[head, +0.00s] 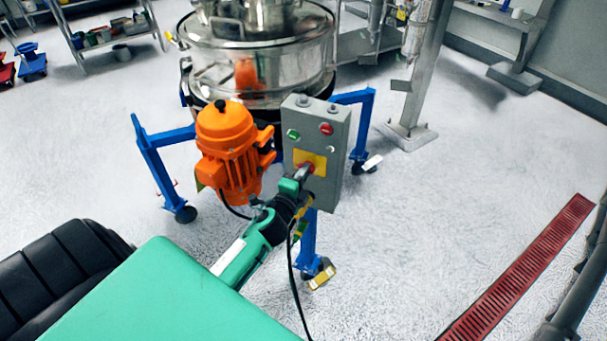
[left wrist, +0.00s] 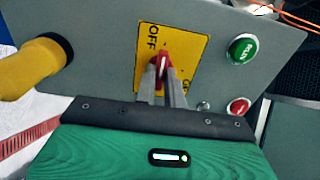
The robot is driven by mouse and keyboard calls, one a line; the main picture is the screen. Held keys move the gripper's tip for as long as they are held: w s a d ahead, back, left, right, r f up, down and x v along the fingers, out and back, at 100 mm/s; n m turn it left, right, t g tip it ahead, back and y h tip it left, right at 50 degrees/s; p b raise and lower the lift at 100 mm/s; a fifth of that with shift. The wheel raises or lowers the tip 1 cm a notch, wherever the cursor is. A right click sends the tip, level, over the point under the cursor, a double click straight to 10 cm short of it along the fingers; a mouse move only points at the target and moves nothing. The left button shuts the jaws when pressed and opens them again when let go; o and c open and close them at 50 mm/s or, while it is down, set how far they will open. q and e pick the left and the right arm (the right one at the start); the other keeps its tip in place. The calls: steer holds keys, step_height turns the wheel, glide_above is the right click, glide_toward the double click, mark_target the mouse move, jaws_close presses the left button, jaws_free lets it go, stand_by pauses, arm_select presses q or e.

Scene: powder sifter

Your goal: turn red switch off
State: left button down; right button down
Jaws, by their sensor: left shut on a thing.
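The red switch (left wrist: 162,68) sits on a yellow plate (left wrist: 188,50) on the face of a grey control box (head: 299,124). In the left wrist view the word OFF reads at the plate's left side; the lettering at its right is partly hidden. My left gripper (left wrist: 161,84) is shut on the red switch, one finger on each side of the knob. The knob's white mark stands roughly upright in that view. In the head view the gripper (head: 304,173) reaches the box from below, and the switch is mostly covered. My right gripper is in neither view.
A green button (left wrist: 243,49) and a red button (left wrist: 238,107) are on the same box face. An orange motor (head: 228,150) stands left of the box, under a steel sifter drum (head: 270,62) on a blue wheeled frame (head: 154,160).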

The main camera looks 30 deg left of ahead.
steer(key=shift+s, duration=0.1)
arm_select(q)
steer(key=c, duration=1.5)
jaws_free()
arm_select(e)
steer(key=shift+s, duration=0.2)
arm_select(q)
steer(key=shift+s, duration=0.1)
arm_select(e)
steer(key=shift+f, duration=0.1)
